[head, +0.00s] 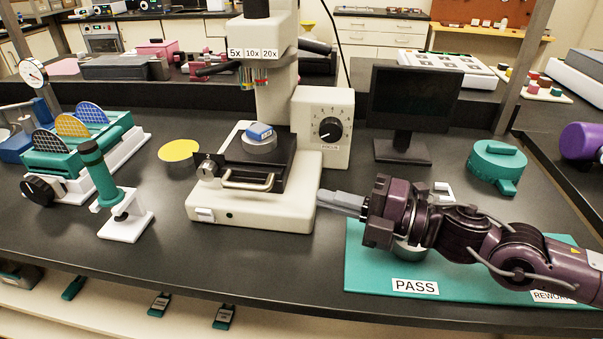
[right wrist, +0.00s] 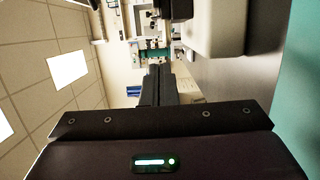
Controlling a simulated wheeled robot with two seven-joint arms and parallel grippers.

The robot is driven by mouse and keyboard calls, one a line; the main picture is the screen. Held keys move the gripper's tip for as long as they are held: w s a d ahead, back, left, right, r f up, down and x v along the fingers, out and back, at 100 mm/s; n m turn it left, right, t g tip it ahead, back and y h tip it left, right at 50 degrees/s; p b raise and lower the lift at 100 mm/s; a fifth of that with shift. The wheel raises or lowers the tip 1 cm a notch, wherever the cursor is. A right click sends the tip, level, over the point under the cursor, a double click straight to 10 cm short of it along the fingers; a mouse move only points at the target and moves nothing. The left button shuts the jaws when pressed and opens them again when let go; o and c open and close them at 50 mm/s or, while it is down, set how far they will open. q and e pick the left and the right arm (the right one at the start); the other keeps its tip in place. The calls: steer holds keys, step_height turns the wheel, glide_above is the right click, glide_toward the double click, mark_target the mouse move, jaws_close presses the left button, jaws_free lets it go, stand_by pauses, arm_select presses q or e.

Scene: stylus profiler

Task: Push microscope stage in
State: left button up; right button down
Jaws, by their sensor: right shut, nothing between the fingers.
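The microscope (head: 275,110) stands in the middle of the bench, with a white base (head: 290,208) and a column. Its black stage (head: 262,168) carries a round grey piece with a blue block (head: 260,132) on top. A metal bar handle (head: 247,181) is on the stage's front edge. My right gripper (head: 325,200) is shut and empty, just right of the base's right side, its fingers pointing left. I cannot tell whether it touches the base. In the right wrist view, the shut fingers (right wrist: 160,80) show with nothing between them. My left gripper is not in view.
A teal mat (head: 365,272) with a PASS label lies under my right arm. A focus box (head: 322,130) with a black knob adjoins the microscope. Left are a yellow disc (head: 179,150), a teal tool on a white stand (head: 125,222) and a wafer rack (head: 75,160). The front bench is clear.

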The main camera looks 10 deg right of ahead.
mark_target(290, 156)
steer(key=p+x, duration=0.1)
steer(key=x, duration=0.5)
steer(key=shift+w+a+r, duration=0.1)
steer(key=shift+a+r, duration=0.05)
steer(key=w+p, duration=0.1)
steer(key=w, duration=0.2)
steer(key=shift+w, duration=0.1)
steer(key=shift+w+d, duration=0.35)
steer(key=shift+w, duration=0.15)
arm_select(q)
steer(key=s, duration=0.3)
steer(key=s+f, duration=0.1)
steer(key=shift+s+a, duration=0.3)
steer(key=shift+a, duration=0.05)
